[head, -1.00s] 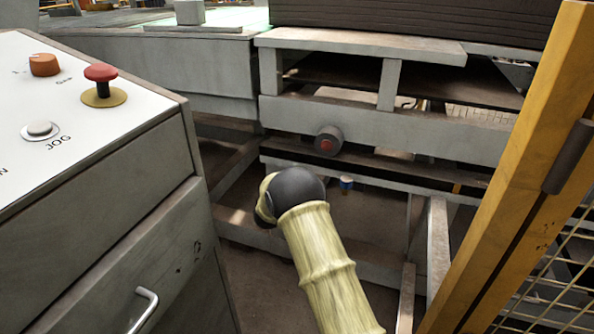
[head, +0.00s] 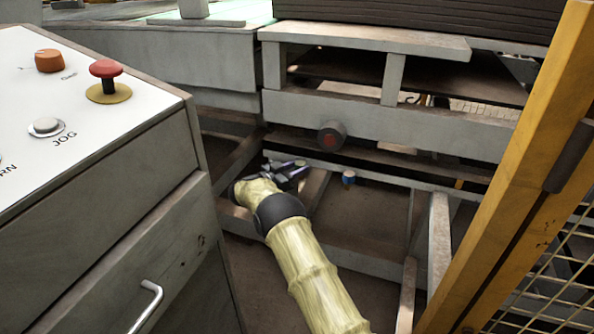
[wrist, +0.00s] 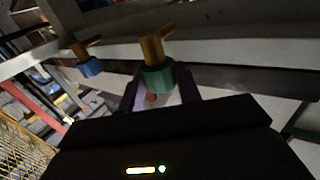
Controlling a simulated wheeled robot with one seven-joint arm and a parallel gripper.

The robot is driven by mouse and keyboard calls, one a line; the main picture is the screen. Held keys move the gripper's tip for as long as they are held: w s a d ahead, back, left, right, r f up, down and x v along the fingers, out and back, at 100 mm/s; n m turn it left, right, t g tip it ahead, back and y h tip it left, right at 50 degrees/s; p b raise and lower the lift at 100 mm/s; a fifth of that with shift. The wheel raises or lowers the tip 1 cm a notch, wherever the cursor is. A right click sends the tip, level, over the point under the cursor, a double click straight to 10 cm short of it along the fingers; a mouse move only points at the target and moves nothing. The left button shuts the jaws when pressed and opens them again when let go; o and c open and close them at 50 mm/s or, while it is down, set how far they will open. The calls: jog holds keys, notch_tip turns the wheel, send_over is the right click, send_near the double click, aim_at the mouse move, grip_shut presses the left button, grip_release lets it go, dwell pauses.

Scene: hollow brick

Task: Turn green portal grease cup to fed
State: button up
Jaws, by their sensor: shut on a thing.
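The green grease cup (wrist: 157,79) shows in the wrist view, with a brass-coloured stem and wing-like handle on it that slants to the right. My gripper (wrist: 161,86) has its two purplish fingers on either side of the green part and is shut on it. In the head view my gripper (head: 296,171) reaches under the grey beam, and the green cup cannot be made out there. A blue cup (wrist: 91,67) with a similar brass handle sits to the left in the wrist view. It also shows in the head view (head: 349,177), right of my gripper.
A grey beam (head: 400,127) with a dark round, red-centred knob (head: 331,136) is above my gripper. A control cabinet (head: 120,180) stands at left, a yellow guard post (head: 515,170) with mesh at right. A small red part (wrist: 152,97) shows behind the green cup.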

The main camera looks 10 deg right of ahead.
jog(key=shift+w+m+g+h+b, duration=0.15)
jog(key=shift+m+g+h+b, duration=0.25)
jog(key=shift+m+g+b, duration=0.55)
jog(key=shift+r+m+g+h+b, duration=0.15)
jog(key=shift+m+g+h+b, duration=0.15)
jog(key=shift+g+b, duration=0.3)
jog(key=o, duration=1)
jog(key=p+v, duration=0.1)
jog(key=v, duration=0.6)
jog(key=shift+a, duration=0.25)
